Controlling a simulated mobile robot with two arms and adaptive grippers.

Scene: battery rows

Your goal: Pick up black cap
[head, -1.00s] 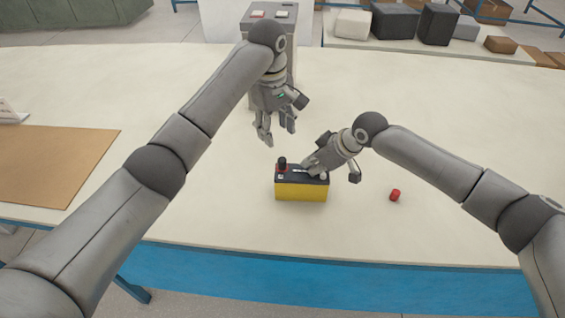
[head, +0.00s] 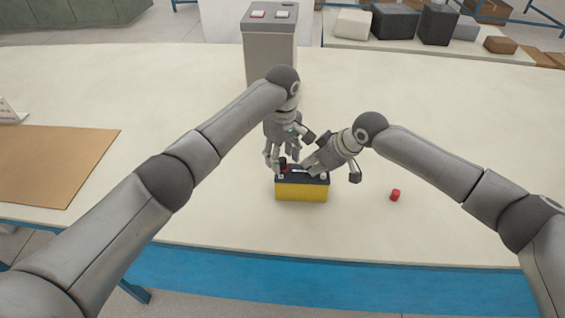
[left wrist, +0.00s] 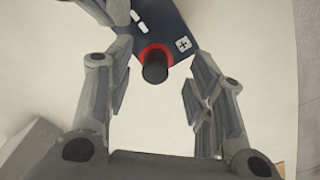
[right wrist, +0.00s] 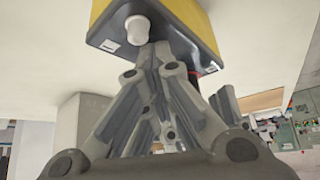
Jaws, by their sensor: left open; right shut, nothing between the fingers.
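The black cap (left wrist: 155,68) sits on a red ring on the battery's dark top, beside a plus mark, in the left wrist view. In the head view the cap (head: 283,163) is at the left end of the yellow and black battery (head: 301,191). My left gripper (head: 283,166) is open above the cap; in its wrist view the fingers (left wrist: 160,95) stand either side of it, apart from it. My right gripper (head: 311,170) is shut and empty at the battery top. In the right wrist view its fingertips (right wrist: 158,50) are close to a white terminal (right wrist: 137,29).
A small red cap (head: 395,195) lies on the table right of the battery. A grey box with buttons (head: 270,50) stands behind the arms. A brown mat (head: 55,165) lies at the left. The table's front edge is near the battery.

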